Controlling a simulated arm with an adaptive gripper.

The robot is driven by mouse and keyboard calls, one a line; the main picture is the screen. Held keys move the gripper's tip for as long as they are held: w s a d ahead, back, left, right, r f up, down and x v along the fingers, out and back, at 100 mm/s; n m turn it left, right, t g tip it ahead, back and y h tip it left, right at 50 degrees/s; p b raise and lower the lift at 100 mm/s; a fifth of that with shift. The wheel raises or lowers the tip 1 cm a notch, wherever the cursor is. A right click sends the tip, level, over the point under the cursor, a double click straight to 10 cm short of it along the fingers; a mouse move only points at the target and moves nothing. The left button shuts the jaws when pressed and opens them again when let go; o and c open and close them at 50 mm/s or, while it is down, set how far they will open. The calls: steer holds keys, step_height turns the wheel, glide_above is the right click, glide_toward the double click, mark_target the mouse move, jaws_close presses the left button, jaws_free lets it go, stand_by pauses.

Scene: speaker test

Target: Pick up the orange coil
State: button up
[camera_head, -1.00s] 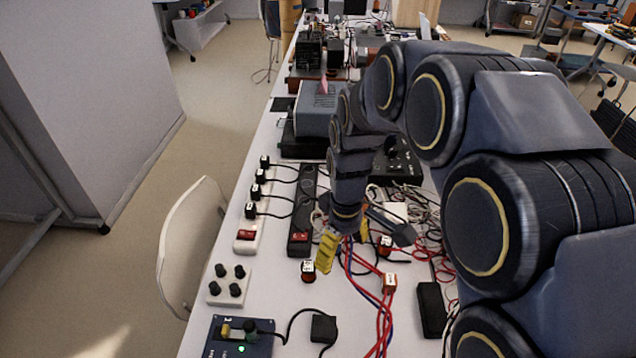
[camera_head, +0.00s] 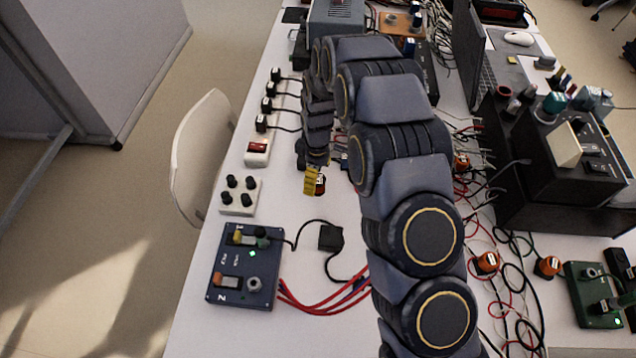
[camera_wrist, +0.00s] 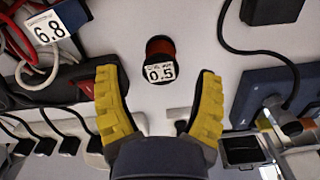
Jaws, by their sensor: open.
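The orange coil (camera_wrist: 159,46) is a small dark orange cylinder with a white label reading 0.5. In the wrist view it lies just beyond the fingertips, about midway between them. In the head view a bit of the orange coil (camera_head: 320,184) shows beside the yellow fingers, which partly hide it. My gripper (camera_wrist: 158,75) has two yellow ribbed fingers spread wide, with nothing between them. In the head view my gripper (camera_head: 311,182) is over the white table, close to the coil; its exact height cannot be told.
More orange coils (camera_head: 487,262) sit right.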

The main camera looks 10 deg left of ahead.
mark_target(318, 179)
step_height(318, 179, down, 3)
steer(key=shift+s+d+f, duration=0.1)
steer(key=shift+d+f, duration=0.05)
steer(key=shift+f, duration=0.05)
jaws_close()
steer(key=shift+r, duration=0.1)
steer(key=shift+r, duration=0.45)
step_height(318, 179, up, 3)
steer(key=shift+s+f, duration=0.1)
steer(key=s+d+r, duration=0.2)
steer(key=s+r, duration=0.2)
steer(key=s, duration=0.2)
steer(key=s+d+r, duration=0.2)
steer(key=s+r, duration=0.3)
steer(key=s, duration=0.2)
steer(key=shift+d, duration=0.25)
